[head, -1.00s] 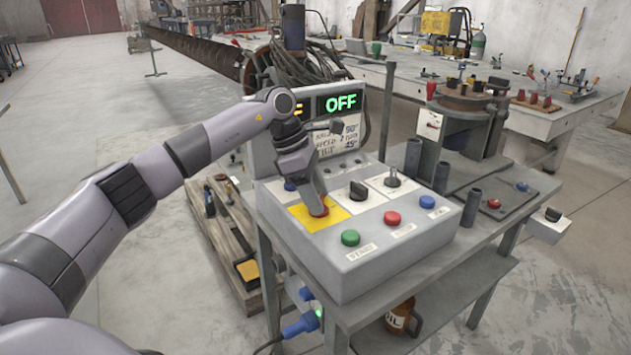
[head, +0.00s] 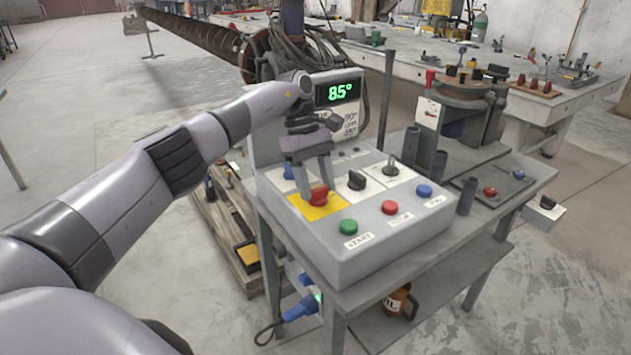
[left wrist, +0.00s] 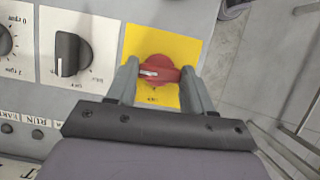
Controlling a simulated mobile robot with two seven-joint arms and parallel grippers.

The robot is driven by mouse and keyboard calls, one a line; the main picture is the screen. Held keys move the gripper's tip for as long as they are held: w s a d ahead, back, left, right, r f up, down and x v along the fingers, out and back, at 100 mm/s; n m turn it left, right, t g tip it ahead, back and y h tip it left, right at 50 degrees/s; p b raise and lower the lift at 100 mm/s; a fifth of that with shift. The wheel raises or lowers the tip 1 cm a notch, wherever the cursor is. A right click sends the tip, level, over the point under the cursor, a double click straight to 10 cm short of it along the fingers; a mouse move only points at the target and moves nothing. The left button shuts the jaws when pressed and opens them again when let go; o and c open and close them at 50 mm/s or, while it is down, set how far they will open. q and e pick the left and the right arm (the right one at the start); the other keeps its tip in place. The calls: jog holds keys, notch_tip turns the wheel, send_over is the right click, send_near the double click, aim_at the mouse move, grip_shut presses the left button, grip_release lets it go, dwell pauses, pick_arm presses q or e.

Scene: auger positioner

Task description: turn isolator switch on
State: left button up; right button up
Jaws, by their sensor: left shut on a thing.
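The isolator switch is a red rotary knob (head: 319,195) on a yellow plate (head: 301,209), on the left part of the grey control panel. In the left wrist view the red knob (left wrist: 163,70) sits on its yellow plate (left wrist: 190,47), with its white mark at the left end of the handle. My left gripper (head: 317,188) is shut on the knob from above, one finger on each side; in the left wrist view both fingers (left wrist: 161,82) flank it. The display (head: 340,92) is lit green and reads 85°. My right gripper is in neither view.
Green (head: 348,227), red (head: 390,208) and blue (head: 424,191) buttons line the front. Several grey posts stand right of the panel.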

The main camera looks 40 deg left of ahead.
pick_arm(q)
jog(key=shift+m, duration=0.4)
jog(key=o, duration=1)
jog(key=shift+o, duration=0.2)
jog(key=shift+r, duration=0.1)
jog(key=v, duration=0.4)
jog(key=shift+w+r, duration=0.15)
jog(key=shift+r, duration=0.05)
jog(key=shift+p+v, duration=1.35)
jog(key=shift+p, duration=1.4)
